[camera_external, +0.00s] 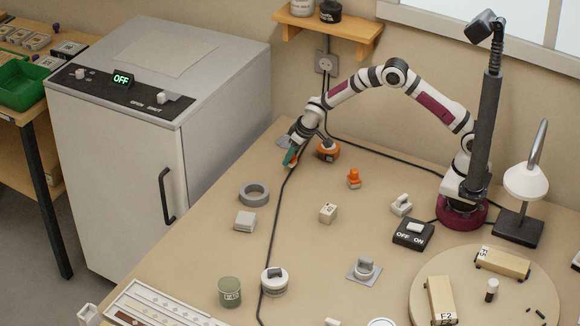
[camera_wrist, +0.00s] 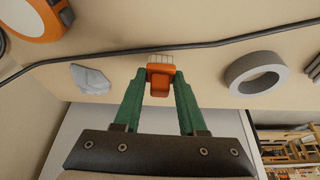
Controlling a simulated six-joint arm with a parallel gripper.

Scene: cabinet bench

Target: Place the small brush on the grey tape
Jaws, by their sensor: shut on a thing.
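The small brush (camera_wrist: 160,82) has an orange body and pale bristles. It sits between the green fingertips of my gripper (camera_wrist: 160,88), which is shut on it, bristles pointing away from the wrist. In the external view my gripper (camera_external: 291,158) is low over the back left of the bench, beside the cabinet; the brush is mostly hidden there. The grey tape (camera_external: 254,194) is a ring lying flat on the bench, in front and to the left of my gripper. It also shows in the wrist view (camera_wrist: 236,74), right of the brush and apart from it.
A pale grey flat piece (camera_wrist: 91,79) and an orange and white round thing (camera_external: 328,151) lie near my gripper. A black cable (camera_external: 277,220) runs along the bench close by. A grey block (camera_external: 245,222) lies just in front of the tape. The cabinet (camera_external: 130,150) stands left.

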